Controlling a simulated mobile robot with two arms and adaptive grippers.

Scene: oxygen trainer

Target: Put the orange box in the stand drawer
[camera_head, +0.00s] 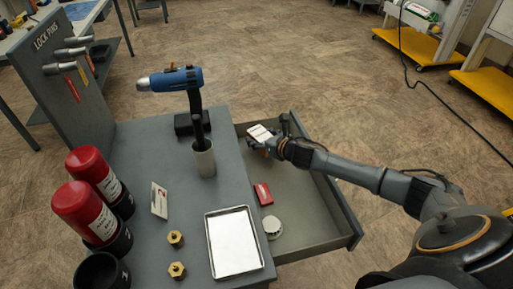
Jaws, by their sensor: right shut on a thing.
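My right gripper (268,143), on the arm coming in from the right, is over the far part of the open stand drawer (318,215). It is shut on a small box (260,132) that shows a white labelled face with dark and reddish marks. This seems to be the orange box, but little of its colour shows. I cannot tell whether it touches the drawer floor. The gripper hides part of it. My left gripper is not in view.
A small red box (263,194) and a white round thing (272,227) are in the drawer. The stand top holds a metal tray (233,242), brass fittings (176,239), red-capped cylinders (88,210) and a blue drill-like tool (172,80) above a grey cup (204,160).

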